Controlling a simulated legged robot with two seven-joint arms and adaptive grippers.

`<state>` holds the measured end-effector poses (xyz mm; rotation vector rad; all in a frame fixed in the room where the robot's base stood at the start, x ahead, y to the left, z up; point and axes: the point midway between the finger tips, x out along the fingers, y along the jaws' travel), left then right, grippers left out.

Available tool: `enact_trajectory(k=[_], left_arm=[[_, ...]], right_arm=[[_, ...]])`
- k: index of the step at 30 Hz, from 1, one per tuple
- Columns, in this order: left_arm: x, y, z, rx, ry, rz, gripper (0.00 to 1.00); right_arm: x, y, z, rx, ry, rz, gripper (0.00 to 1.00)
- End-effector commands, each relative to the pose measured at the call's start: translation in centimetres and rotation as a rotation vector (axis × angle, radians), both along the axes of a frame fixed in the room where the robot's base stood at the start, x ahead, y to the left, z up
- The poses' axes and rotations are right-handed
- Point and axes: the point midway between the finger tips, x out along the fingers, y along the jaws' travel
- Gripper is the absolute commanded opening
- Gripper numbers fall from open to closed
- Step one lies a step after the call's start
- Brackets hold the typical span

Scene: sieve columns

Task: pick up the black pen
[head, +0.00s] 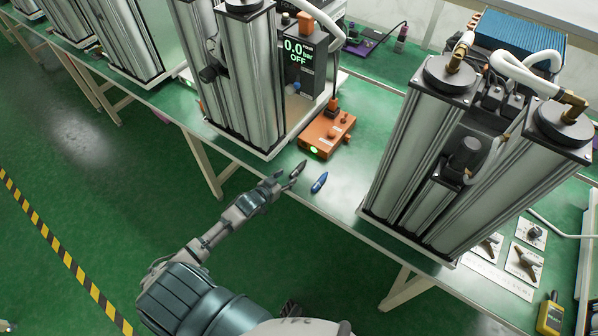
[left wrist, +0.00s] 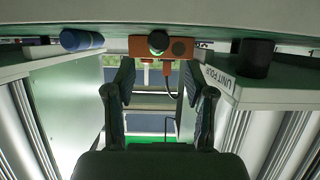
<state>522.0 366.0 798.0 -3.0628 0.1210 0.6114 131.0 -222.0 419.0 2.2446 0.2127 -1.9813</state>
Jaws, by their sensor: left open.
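The black pen (head: 298,168) lies on the green-topped bench near its front edge. In the left wrist view, the dark round end (left wrist: 158,42) of what looks like this pen faces the camera, in front of an orange box. A blue pen (head: 319,182) lies to its right in the head view; it also shows in the left wrist view (left wrist: 82,40). My left gripper (head: 283,182) is open and empty at the bench edge, just short of the black pen. Its fingers (left wrist: 158,78) are spread, with the pen's end between their lines but beyond them. My right gripper is not visible.
The orange box (head: 327,136) with knobs stands just behind the pens. Tall metal columns (head: 245,80) stand to the left and more columns (head: 450,150) to the right. A clear strip of bench lies between them around the pens.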

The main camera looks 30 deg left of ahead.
Motion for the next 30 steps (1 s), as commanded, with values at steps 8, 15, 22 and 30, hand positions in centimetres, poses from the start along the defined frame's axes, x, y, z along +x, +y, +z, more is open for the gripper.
enact_trajectory(k=[8,15,22,30], left_arm=[[2.4,-0.4,-1.0,0.000,0.000,0.001,0.54],[5.8,-1.2,-2.4,0.004,0.001,0.001,0.54],[6.5,-1.1,-2.7,0.001,0.001,0.001,0.54],[6.5,-1.1,-2.7,0.001,0.001,0.001,0.14]], right_arm=[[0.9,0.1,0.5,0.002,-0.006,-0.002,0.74],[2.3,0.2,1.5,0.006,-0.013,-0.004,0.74],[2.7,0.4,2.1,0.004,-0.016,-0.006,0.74],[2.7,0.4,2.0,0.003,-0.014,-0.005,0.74]])
